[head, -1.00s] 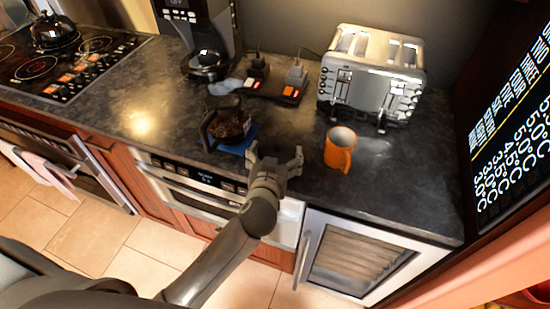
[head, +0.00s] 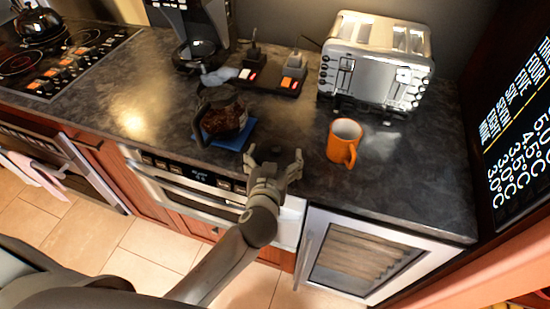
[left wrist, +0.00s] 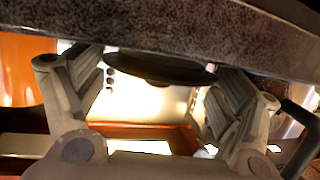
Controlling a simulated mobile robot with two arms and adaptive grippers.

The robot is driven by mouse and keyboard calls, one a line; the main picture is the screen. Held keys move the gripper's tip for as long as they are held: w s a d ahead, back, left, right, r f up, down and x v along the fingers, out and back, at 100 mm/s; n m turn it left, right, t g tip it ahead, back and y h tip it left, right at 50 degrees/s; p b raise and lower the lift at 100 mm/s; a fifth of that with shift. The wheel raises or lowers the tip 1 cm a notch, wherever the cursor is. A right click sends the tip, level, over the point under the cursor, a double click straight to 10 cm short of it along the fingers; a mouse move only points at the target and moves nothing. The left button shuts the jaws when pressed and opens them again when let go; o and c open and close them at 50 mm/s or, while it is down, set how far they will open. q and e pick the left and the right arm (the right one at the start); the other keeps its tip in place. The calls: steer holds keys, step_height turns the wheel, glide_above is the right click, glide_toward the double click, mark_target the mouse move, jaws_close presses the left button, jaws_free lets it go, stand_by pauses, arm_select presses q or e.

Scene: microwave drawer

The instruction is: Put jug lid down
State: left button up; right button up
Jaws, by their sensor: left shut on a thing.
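My left gripper (head: 274,158) is near the front edge of the counter, between the jug and the orange mug. In the left wrist view its fingers (left wrist: 160,74) are shut on a thin dark disc, the jug lid (left wrist: 158,66), beside the speckled slab of the counter. I cannot tell whether the lid touches the counter. The lid cannot be made out in the head view. The glass jug (head: 228,117), with dark contents and a black handle, stands on a blue mat (head: 238,142) to the left of the gripper. My right gripper is not in view.
An orange mug (head: 343,142) stands to the right of the gripper. A toaster (head: 376,65), a coffee machine (head: 190,25) and a power strip (head: 270,80) are behind. The dark counter (head: 400,175) is clear right of the mug.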

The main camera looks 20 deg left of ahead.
arm_select(q)
steer(key=shift+s+f, duration=0.15)
steer(key=shift+f, duration=0.35)
steer(key=o, duration=0.6)
steer(key=shift+f, duration=0.1)
steer(key=shift+c, duration=0.2)
steer(key=shift+o, duration=0.3)
steer(key=shift+f, duration=0.15)
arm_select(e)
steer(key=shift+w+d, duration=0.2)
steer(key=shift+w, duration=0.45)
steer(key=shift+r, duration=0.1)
arm_select(q)
steer(key=shift+r+p, duration=0.35)
steer(key=shift+p, duration=0.05)
steer(key=shift+r+p, duration=0.4)
steer(key=shift+r, duration=0.05)
steer(key=b+v, duration=0.3)
steer(key=v, duration=0.8)
steer(key=shift+s+r, duration=0.3)
steer(key=shift+r, duration=0.15)
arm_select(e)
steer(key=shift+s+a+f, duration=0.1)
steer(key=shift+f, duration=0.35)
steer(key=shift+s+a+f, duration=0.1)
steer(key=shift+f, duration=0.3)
